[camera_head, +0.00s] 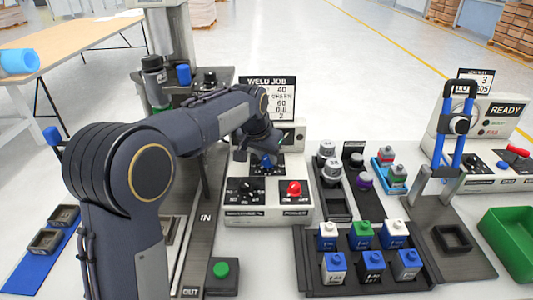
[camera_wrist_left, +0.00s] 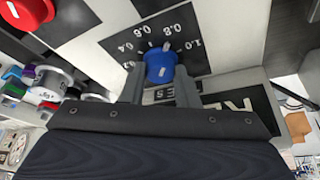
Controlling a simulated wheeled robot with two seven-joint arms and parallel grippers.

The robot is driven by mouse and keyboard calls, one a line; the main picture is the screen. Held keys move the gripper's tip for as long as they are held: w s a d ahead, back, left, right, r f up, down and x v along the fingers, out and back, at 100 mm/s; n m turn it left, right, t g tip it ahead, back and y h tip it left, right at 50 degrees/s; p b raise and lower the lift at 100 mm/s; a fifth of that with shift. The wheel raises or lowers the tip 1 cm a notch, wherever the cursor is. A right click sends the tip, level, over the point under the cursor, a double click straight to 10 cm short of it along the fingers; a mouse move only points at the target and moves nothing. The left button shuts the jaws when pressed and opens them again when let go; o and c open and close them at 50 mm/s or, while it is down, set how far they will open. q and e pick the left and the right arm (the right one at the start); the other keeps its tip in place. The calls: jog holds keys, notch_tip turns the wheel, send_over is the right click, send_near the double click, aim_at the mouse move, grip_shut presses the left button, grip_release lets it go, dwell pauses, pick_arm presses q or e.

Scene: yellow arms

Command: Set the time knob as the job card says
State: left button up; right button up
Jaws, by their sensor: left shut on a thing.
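The job card (camera_head: 268,97), headed WELD JOB, stands behind the white control box (camera_head: 258,212); its small lines include 40, 60 and what looks like 0.8. My left gripper (camera_head: 266,158) reaches down to a blue knob (camera_head: 267,162) on the box's upper panel. In the left wrist view its two fingers (camera_wrist_left: 160,88) are shut on the blue knob (camera_wrist_left: 160,68). The dial around it reads 0.4, 0.6, 0.8 and 1.0. A white mark at the knob's edge points near 0.8. The knob's label is partly hidden by the fingers. My right gripper is out of view.
A tray of colored blocks (camera_head: 318,274) is right, with a green bin (camera_head: 512,240) beyond. A green button box (camera_head: 221,272) stands in front. A tall press stands behind left.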

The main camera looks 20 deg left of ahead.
pick_arm(q)
jog(key=o, duration=1)
jog(key=shift+c, duration=0.2)
jog(key=v, duration=0.7)
jog(key=shift+s+r+p, duration=0.2)
jog(key=shift+r+p, duration=0.1)
jog(key=shift+r, duration=0.05)
jog(key=shift+a, duration=0.1)
